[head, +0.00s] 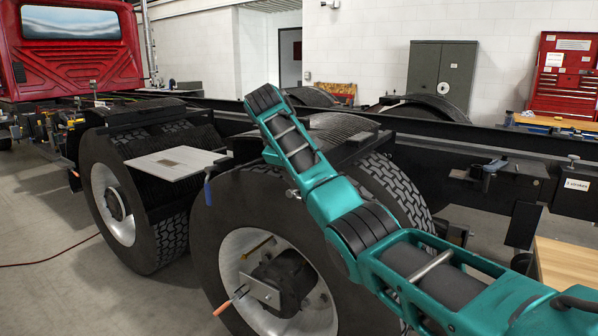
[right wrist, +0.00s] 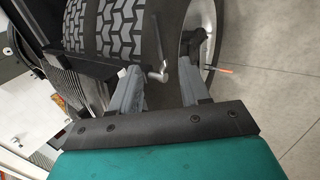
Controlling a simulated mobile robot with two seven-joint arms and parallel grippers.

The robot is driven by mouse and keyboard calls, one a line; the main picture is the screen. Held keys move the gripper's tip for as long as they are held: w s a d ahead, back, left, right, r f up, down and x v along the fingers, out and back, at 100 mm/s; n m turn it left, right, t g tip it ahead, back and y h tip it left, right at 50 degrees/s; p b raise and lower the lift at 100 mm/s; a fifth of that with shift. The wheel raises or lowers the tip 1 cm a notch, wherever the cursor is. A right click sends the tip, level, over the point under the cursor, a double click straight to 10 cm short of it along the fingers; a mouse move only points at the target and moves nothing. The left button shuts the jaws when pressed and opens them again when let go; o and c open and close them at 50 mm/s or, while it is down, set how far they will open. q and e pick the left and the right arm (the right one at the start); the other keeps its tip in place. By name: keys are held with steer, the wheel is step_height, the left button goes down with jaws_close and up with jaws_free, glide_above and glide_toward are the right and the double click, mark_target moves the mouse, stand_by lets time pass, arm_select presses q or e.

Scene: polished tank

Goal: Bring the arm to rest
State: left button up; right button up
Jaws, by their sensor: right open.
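My right arm (head: 410,255) is teal and black and comes in from the lower right of the head view. It bends at a joint in front of the near wheel and rises up-left to a dark end above the tyre. I cannot make out its gripper in the head view. In the right wrist view my right gripper (right wrist: 166,62) has its two grey fingers apart, open, with tyre tread showing beyond and between them. A small silver fitting (right wrist: 160,74) shows close to the left finger; I cannot tell whether they touch. My left gripper is not in view.
The near wheel (head: 215,235) and a second wheel (head: 150,245) stand on a truck chassis beside the arm. A small grey board (head: 170,164) rests above the tyres. An orange-handled tool (head: 228,302) juts from the near wheel. A wooden surface (head: 565,265) lies right.

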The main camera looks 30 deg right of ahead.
stand_by(0.3)
steer(key=s+a+f+n+t+y, duration=0.15)
steer(key=a+f, duration=0.25)
steer(key=f, duration=0.6)
steer(key=s+a+f+t+y, duration=0.1)
steer(key=s+a+f+t, duration=0.15)
steer(key=f, duration=0.75)
steer(key=s+a+f+t+y, duration=0.1)
steer(key=a+f, duration=0.3)
steer(key=f, duration=0.6)
steer(key=s+a+f+m+t+y, duration=0.1)
steer(key=s+a+f, duration=0.2)
steer(key=s, duration=0.3)
steer(key=s+a+f+y, duration=0.2)
steer(key=s+a+f, duration=0.15)
steer(key=s, duration=0.25)
steer(key=s+a+f+m+t+y, duration=0.1)
steer(key=s+a+f, duration=0.2)
steer(key=s, duration=0.3)
steer(key=s+a+r+m+t+y, duration=0.1)
steer(key=s, duration=0.7)
steer(key=shift+s+a+r+t, duration=0.25)
steer(key=shift+s+a+t, duration=0.05)
steer(key=shift+s+a, duration=0.1)
